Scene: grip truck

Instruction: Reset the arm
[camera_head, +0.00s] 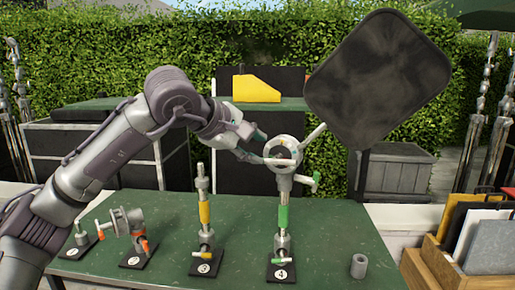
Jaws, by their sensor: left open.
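My left arm reaches in from the left, and its gripper (260,147) is open just left of the round grey head (283,154) on stand number 4. Whether a finger touches the head or its rod is too small to tell. Stand 4 (283,217) is upright, with a green band and green handles. A pale rod (315,134) slants up right from the head to a large dark rounded panel (378,80), which is tilted. My right gripper is not in view.
The green table (340,235) also bears stand 3 (204,213) with yellow parts, a low clamp piece (127,222) with orange handles, a small post (81,234) and a grey cylinder (358,266). A wooden crate (435,268) of boards stands at right.

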